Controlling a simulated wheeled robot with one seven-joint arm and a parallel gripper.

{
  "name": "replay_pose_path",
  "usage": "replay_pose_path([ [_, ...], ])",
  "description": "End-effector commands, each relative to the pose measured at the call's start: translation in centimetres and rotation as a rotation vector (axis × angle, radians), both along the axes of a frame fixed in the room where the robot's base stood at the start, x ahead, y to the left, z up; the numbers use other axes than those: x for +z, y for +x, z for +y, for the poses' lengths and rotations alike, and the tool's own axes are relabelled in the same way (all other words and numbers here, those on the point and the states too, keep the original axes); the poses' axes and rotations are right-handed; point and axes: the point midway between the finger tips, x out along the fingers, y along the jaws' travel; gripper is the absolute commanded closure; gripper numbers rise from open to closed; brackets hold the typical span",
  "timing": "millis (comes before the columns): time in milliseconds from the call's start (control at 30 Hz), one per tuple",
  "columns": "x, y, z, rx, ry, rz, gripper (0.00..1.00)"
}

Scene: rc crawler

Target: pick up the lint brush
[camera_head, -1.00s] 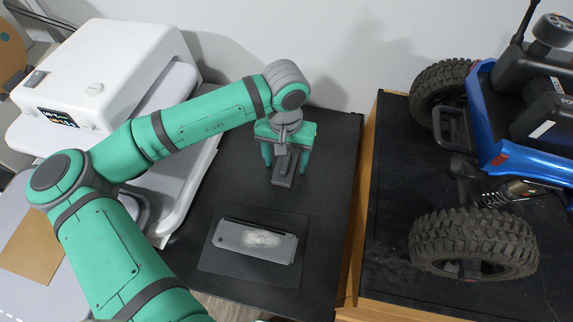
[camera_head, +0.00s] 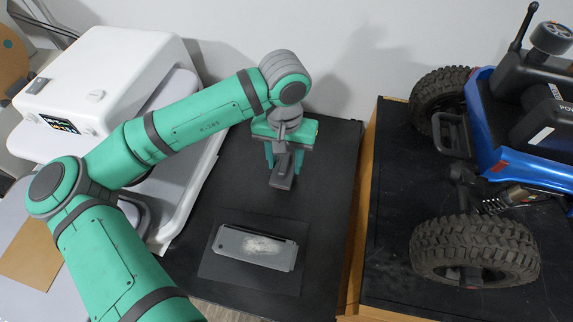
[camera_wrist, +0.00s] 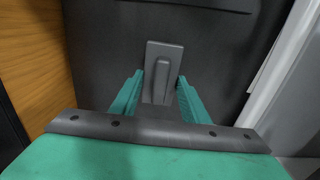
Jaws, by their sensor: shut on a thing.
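The lint brush is a grey tool with a flat rectangular head (camera_head: 282,179) and a narrower handle. It sits between the fingers of my gripper (camera_head: 284,157), over the far part of the black table. In the wrist view, the brush head (camera_wrist: 160,58) points away from my gripper (camera_wrist: 157,92), and the two green fingers close on the handle from both sides. The fingers and palm hide part of the handle. I cannot tell whether the brush clears the table.
A grey plate (camera_head: 239,245) with a pale dusty patch lies on a dark mat (camera_head: 222,270) nearer the front. A white machine (camera_head: 112,75) stands left. A blue crawler (camera_head: 510,165) with big tyres stands right on a wood-edged black surface (camera_head: 390,235).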

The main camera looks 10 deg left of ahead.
Motion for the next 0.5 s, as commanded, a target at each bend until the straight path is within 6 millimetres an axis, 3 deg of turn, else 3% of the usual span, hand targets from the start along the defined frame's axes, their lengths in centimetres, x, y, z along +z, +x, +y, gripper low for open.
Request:
replay_pose_path([
  [233, 5.3, -4.4, 1.0, 0.000, 0.001, -0.004, 0.81],
  [500, 7.6, -10.1, 2.2, 0.002, 0.001, -0.003, 0.81],
])
